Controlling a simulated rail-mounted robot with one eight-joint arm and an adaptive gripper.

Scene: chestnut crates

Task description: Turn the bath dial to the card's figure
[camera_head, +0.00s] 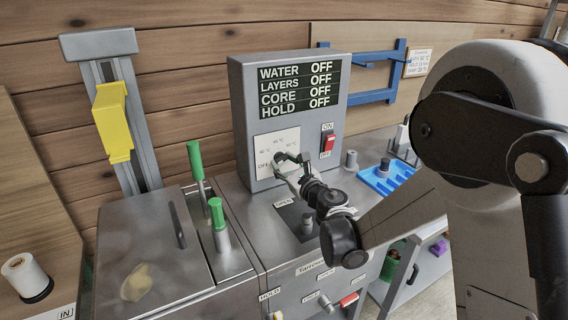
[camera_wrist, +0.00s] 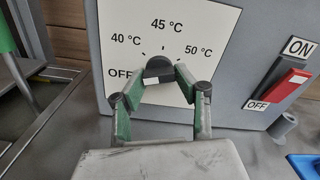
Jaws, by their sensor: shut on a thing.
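The bath dial (camera_wrist: 158,66) is a dark round knob on a white scale plate (camera_head: 278,146) marked OFF, 40, 45 and 50 °C. My gripper (camera_wrist: 160,80) is shut on the dial, one finger on each side; it also shows in the head view (camera_head: 288,161). The fingers hide part of the knob, and I cannot tell its setting for sure. The display (camera_head: 301,83) above reads OFF for WATER, LAYERS, CORE and HOLD. A white card (camera_head: 418,62) hangs on the wall at the right; its small print is not clearly readable.
A red ON/OFF switch (camera_head: 328,143) sits right of the dial. Two green-handled levers (camera_head: 195,159) stand left of it. A blue rack (camera_head: 375,72) is on the wall behind. A blue tray (camera_head: 386,176) lies on the bench at right.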

